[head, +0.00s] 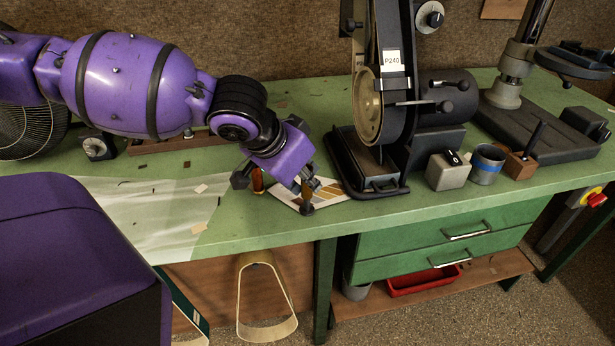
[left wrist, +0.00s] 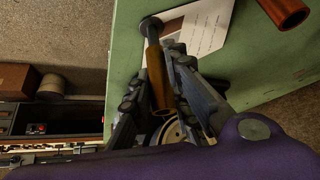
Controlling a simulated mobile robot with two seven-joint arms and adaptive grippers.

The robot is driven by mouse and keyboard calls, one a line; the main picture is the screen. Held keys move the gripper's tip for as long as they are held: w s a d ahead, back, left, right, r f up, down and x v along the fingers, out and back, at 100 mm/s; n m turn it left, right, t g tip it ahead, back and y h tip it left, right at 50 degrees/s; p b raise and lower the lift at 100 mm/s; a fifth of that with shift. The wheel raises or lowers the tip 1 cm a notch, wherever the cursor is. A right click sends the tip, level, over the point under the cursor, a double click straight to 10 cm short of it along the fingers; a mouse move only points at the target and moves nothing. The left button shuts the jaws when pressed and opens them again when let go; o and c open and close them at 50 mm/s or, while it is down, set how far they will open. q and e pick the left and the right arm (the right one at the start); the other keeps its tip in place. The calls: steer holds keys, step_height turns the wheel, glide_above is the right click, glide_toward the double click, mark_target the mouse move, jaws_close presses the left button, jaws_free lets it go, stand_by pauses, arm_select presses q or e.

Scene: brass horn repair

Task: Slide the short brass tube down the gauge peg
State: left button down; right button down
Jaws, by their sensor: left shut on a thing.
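My left gripper (head: 302,184) is low over the front edge of the green bench. It is shut on the short brass tube (left wrist: 158,78), whose near end shows open in the left wrist view. The tube also shows in part in the head view (head: 307,187). A small round dark base (left wrist: 151,24), which I take to be the gauge peg's, lies beyond the tube's far end, with a short dark neck between them. It also shows under the tube in the head view (head: 307,209). I cannot tell how much peg is inside the tube. My right gripper is out of view.
A reddish-brown tube (head: 258,182) stands just left of my gripper; it also shows in the left wrist view (left wrist: 284,10). The belt sander (head: 385,110) stands close on the right. Bare bench (head: 225,228) lies to the left.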

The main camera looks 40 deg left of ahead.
mark_target(303, 190)
arm_select(q)
steer(key=shift+f+b, duration=0.3)
steer(key=shift+f, duration=0.35)
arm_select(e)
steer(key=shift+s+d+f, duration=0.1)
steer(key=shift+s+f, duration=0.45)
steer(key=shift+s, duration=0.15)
arm_select(q)
steer(key=shift+f+b, duration=0.45)
steer(key=shift+f, duration=0.2)
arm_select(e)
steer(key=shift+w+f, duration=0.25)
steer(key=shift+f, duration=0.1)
arm_select(q)
steer(key=shift+f, duration=0.4)
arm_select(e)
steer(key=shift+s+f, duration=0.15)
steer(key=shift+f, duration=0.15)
arm_select(q)
steer(key=shift+f+b, duration=0.1)
steer(key=shift+b, duration=0.25)
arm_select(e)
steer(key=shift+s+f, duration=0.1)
